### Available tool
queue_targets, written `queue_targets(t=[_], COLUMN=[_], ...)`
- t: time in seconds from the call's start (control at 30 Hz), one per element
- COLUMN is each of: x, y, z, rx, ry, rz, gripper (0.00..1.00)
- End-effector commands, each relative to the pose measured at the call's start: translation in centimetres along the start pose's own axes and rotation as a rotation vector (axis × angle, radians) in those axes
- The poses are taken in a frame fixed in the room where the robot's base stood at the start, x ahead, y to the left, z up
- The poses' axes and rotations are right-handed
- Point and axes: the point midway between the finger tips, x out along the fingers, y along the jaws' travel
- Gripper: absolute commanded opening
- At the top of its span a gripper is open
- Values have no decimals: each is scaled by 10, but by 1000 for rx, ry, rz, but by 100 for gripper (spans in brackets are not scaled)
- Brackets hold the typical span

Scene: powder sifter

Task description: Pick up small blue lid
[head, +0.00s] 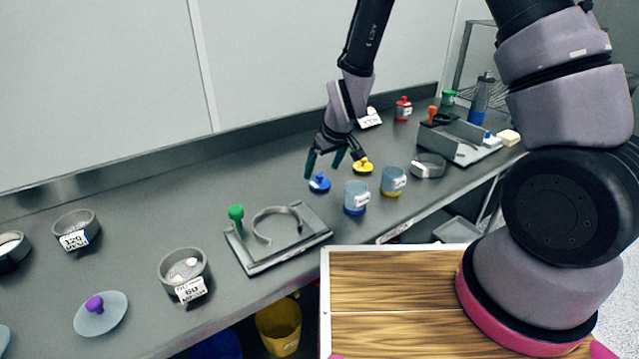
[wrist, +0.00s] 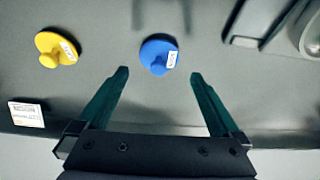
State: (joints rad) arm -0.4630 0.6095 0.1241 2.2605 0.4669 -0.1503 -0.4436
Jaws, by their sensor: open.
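The small blue lid (head: 319,184) lies on the grey counter in the head view, a round disc with a knob and a white label. In the wrist view the blue lid (wrist: 158,56) is just beyond the fingertips, between their lines and slightly left of centre. My gripper (head: 336,165) is above the counter close to the lid, fingers pointing down. In the wrist view my gripper (wrist: 158,75) is open and empty, with its two green fingers apart. The lid does not appear touched by either finger.
A yellow lid (head: 363,166) lies right of the blue lid. Two containers, one blue-based (head: 357,197) and one yellow-based (head: 394,181), stand in front. A tray with a green knob (head: 236,214) is at left. The wall (head: 270,70) runs behind the counter.

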Motion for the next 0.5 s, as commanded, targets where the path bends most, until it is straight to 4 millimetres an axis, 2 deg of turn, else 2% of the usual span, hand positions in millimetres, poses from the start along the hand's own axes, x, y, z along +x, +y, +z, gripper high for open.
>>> queue_targets(t=[0.2, 0.3, 0.5], x=[33, 43, 46], y=[2, 2, 2], z=[0, -1, -1], rx=[2, 2, 1], ry=[-3, -2, 0], rz=[0, 0, 1], gripper=[100, 100, 100])
